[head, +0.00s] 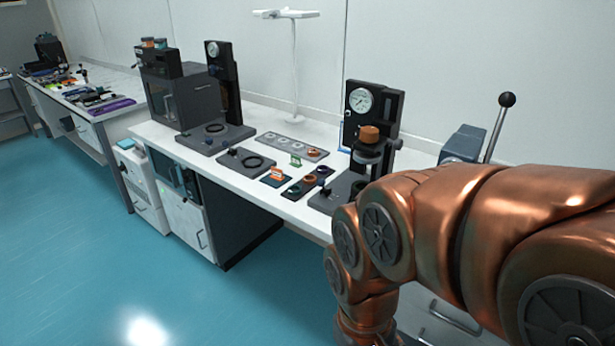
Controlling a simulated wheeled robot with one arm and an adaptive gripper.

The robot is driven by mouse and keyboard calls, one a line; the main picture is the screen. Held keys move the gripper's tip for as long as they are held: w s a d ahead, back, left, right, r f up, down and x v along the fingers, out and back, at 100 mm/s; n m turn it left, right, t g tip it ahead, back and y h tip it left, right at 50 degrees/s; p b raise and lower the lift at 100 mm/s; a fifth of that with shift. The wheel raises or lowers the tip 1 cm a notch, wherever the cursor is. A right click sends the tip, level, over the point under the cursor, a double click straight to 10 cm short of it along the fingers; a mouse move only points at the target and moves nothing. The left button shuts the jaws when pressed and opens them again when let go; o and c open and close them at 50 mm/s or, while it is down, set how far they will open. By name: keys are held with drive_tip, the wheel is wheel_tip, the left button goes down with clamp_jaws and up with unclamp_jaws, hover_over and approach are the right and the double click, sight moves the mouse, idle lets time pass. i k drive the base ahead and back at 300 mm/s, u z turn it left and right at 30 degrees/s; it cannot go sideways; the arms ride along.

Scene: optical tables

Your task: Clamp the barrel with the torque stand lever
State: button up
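A lever (496,130) with a black ball knob stands near upright, leaning slightly right, at the right end of the bench. Beside it is a blue-grey block (462,143); my copper arm hides the lower part of both, so I cannot tell whether a barrel sits there. Left of it, a black stand with a round gauge (360,100) holds an orange-brown cylindrical piece (369,134) above a clear-looking part. I cannot tell whether this piece belongs to the barrel. My arm fills the lower right, and my gripper is out of view.
Another cluttered bench (125,78) stands far left. The blue floor (130,260) in front is clear.

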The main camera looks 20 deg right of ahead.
sight(321, 182)
drive_tip(key=u, duration=0.55)
drive_tip(key=k, duration=1.35)
drive_tip(key=u, duration=1)
drive_tip(key=i, duration=0.9)
drive_tip(key=z, duration=0.45)
drive_tip(key=i, duration=0.6)
drive_tip(key=z, duration=0.6)
